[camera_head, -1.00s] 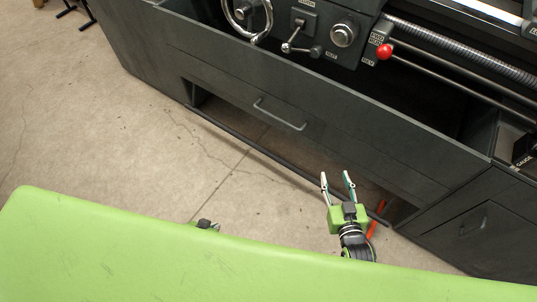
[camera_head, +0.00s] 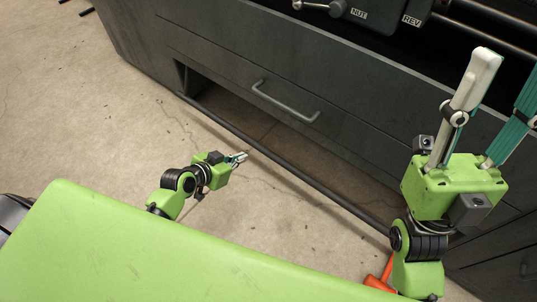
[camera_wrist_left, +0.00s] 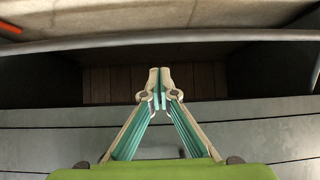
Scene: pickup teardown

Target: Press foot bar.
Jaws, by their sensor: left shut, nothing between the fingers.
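The foot bar (camera_head: 310,182) is a long dark rod running low along the front of the grey machine cabinet, above the floor. In the left wrist view it crosses the upper part of the picture (camera_wrist_left: 220,36). My left gripper (camera_head: 243,156) is low in front of the bar, its fingers shut and empty, pointing toward it. In the left wrist view its fingertips (camera_wrist_left: 160,72) show below the bar, with a gap in the picture; the head view does not settle contact. My right gripper (camera_head: 508,92) is raised at the right, fingers spread and empty.
The cabinet has a drawer with a metal handle (camera_head: 285,102) above the bar and a dark recess behind it. An orange object (camera_head: 382,276) is partly hidden by my right arm. Concrete floor (camera_head: 110,130) is open at the left.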

